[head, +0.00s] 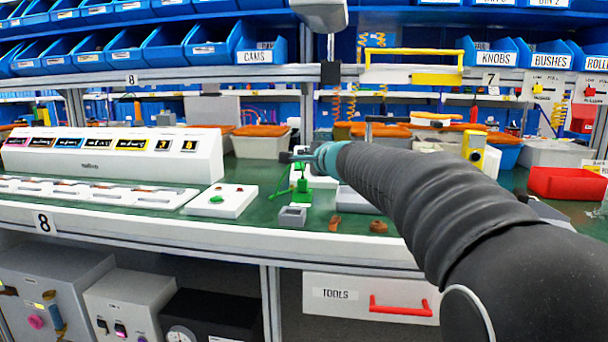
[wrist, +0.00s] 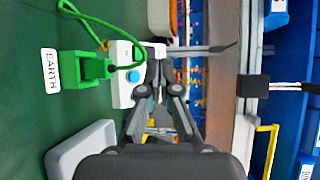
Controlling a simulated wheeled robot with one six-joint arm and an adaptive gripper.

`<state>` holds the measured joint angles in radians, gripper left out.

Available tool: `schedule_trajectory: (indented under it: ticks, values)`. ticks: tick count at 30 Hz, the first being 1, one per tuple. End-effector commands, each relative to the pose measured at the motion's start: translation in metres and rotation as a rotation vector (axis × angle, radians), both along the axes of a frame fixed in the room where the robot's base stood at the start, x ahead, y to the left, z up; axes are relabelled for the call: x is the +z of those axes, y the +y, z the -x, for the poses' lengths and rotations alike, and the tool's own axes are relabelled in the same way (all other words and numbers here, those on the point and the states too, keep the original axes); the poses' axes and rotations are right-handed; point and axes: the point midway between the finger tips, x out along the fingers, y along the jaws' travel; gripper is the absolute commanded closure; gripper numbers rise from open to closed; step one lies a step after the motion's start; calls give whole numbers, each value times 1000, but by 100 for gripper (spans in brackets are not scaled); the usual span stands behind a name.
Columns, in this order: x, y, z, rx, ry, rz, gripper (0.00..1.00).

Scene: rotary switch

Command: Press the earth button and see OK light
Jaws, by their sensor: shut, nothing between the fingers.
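A green block (wrist: 92,68) with a green cable sits beside an EARTH label (wrist: 51,72) in the wrist view. The block also shows in the head view (head: 302,188). Next to it is a white box (wrist: 122,90) with a small blue part and a green round part on its face. I cannot tell for sure which of these is the earth button, and no lit OK light can be made out. My gripper (wrist: 160,92) is shut and empty, to the right of the white box in the wrist view. In the head view my gripper (head: 290,157) is above the green block.
A white panel (head: 220,200) with a green button and a red spot lies to the left on the bench. A wide white console (head: 110,152) stands further left. Blue bins (head: 215,45) line the shelf above.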

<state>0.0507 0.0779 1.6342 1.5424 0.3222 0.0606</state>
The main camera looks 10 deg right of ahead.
Motion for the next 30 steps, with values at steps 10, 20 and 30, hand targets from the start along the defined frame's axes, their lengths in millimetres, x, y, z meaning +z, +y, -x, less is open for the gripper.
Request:
schedule_trajectory:
  ticks: [10, 20, 30]
  values:
    - [1, -26, -51, -116, -9, -209, 100]
    - [0, -25, -52, -115, -8, -208, 100]
    - [-23, -32, -72, -114, -8, -208, 100]
